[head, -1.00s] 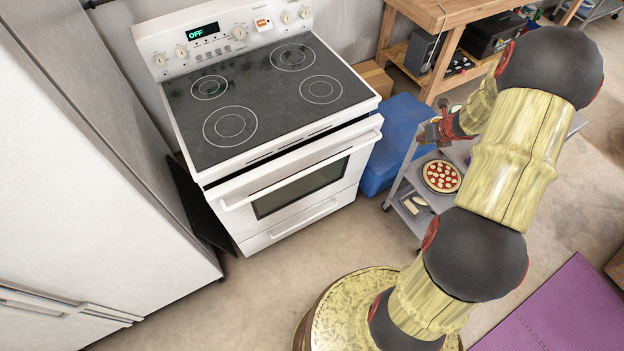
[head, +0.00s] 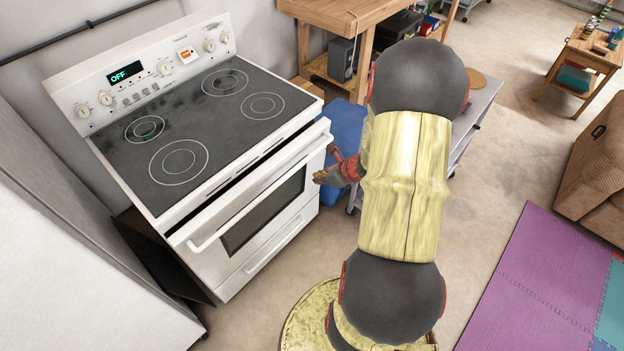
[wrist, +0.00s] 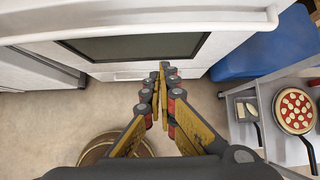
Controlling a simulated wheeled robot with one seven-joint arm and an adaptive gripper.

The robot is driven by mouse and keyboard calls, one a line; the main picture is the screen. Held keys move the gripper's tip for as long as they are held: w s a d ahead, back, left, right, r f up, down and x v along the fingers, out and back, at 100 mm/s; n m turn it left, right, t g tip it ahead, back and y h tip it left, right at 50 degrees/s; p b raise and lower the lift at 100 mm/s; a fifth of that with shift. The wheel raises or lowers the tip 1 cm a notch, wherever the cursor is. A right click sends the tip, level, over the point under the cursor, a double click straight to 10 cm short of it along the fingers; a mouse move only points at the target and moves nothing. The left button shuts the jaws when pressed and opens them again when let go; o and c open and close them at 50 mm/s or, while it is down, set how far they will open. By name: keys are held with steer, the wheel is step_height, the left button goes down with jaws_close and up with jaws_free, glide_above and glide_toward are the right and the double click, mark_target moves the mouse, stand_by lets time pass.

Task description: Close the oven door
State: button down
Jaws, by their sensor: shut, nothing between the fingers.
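The white oven (head: 215,130) stands against the wall with a black cooktop. Its door (head: 285,190) has a dark window and a white bar handle (head: 215,238). A dark gap shows between the cooktop edge and the top of the door, so the door looks slightly ajar. In the wrist view the door (wrist: 215,45) fills the top, with the handle (wrist: 130,28) running across. My gripper (head: 320,177) is by the door's right end, below handle height. In the wrist view its fingers (wrist: 163,68) are together and empty, pointing at the door; I cannot tell if they touch it.
A blue box (head: 345,130) and a grey cart (head: 470,125) stand right of the oven. The cart holds a pizza (wrist: 295,108) in the wrist view. A white fridge (head: 70,240) is at left. The floor before the oven is clear. A purple mat (head: 545,275) lies at right.

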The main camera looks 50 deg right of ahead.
steer(key=w+r+b+x, duration=0.1)
steer(key=w+b+x, duration=0.1)
steer(key=x, duration=0.9)
steer(key=shift+r+b, duration=0.35)
steer(key=shift+b, duration=0.2)
steer(key=shift+w, duration=0.1)
steer(key=w, duration=0.2)
steer(key=w+r+p, duration=0.1)
steer(key=w, duration=0.2)
steer(key=shift+w+a+r, duration=0.1)
steer(key=shift+w+r, duration=0.15)
steer(key=shift+w, duration=0.1)
steer(key=shift+s, duration=0.2)
steer(key=shift+s, duration=0.1)
